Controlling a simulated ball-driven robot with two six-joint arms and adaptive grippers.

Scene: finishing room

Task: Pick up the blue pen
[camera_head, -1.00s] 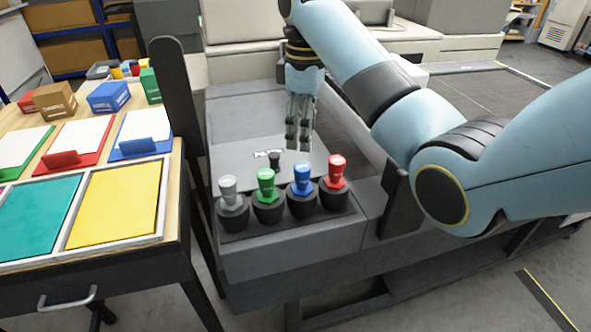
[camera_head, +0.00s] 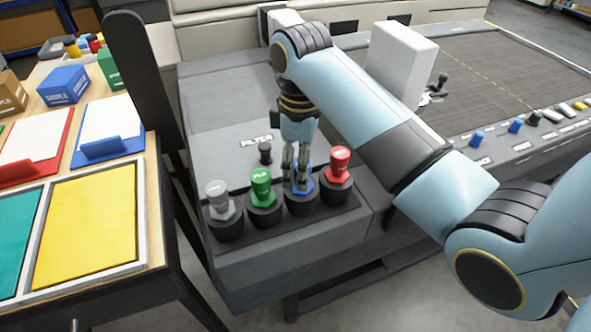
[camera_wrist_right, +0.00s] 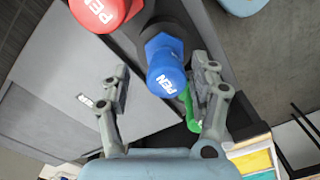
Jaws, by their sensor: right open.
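The blue pen (camera_head: 303,187) stands in its dark holder in the row, partly hidden behind my right gripper (camera_head: 296,180) in the head view. In the right wrist view the blue pen (camera_wrist_right: 166,68), marked PEN, lies between and a little beyond the fingers of my right gripper (camera_wrist_right: 162,100). The fingers are apart, with nothing held. The red pen (camera_head: 339,165) is to its right and the green pen (camera_head: 261,185) to its left in the head view. A grey pen (camera_head: 218,198) is at the left end. My left gripper is out of view.
The pen holders sit on a dark strip at the front of a grey machine (camera_head: 300,250). A small dark knob (camera_head: 265,153) stands behind them. A wooden table (camera_head: 160,200) with coloured trays and boxes is at left, beyond a dark upright panel (camera_head: 140,80).

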